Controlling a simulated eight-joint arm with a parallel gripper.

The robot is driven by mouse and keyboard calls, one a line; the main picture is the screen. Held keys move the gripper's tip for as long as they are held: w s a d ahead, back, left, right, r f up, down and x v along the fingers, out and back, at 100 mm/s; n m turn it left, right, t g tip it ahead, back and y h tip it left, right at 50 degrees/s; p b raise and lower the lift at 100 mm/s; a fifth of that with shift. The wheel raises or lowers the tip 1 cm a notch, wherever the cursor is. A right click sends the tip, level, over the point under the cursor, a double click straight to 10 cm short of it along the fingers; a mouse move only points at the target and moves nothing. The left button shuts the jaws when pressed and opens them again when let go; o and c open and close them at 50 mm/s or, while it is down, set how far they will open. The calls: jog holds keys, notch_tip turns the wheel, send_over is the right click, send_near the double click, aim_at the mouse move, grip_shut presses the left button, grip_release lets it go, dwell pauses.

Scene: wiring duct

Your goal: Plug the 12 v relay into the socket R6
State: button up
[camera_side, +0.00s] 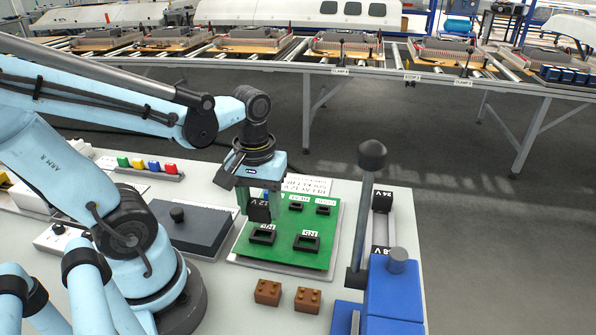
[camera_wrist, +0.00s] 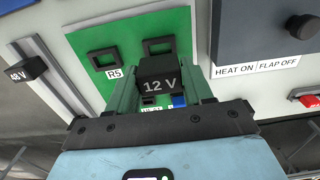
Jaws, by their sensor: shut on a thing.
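My gripper (camera_side: 256,205) is shut on the black 12 V relay (camera_wrist: 160,80), holding it over the green board (camera_side: 325,260). A black socket labelled R5 (camera_side: 307,242) is at the board's near right. Another black socket (camera_side: 262,236) is at its near left, just in front of the relay; its label is partly hidden. In the wrist view that socket (camera_wrist: 158,45) lies just beyond the relay, with R5 (camera_wrist: 104,59) to its left. The relay looks apart from it.
A 24 V relay (camera_side: 382,199) and a 48 V relay (camera_wrist: 28,70) stand in a holder beside the board. A blue lever device (camera_side: 395,285) rises at the right. Two brown blocks (camera_side: 307,299) lie in front. A dark grey box (camera_side: 190,230) stands left of the board.

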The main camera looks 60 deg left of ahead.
aim_at(261, 219)
jog(key=shift+f, duration=1)
jog(key=shift+f, duration=1.1)
dwell(0.6)
jog(key=o, duration=1.1)
jog(key=shift+o, duration=0.2)
jog(key=shift+r, duration=0.15)
jog(key=shift+r, duration=5.9)
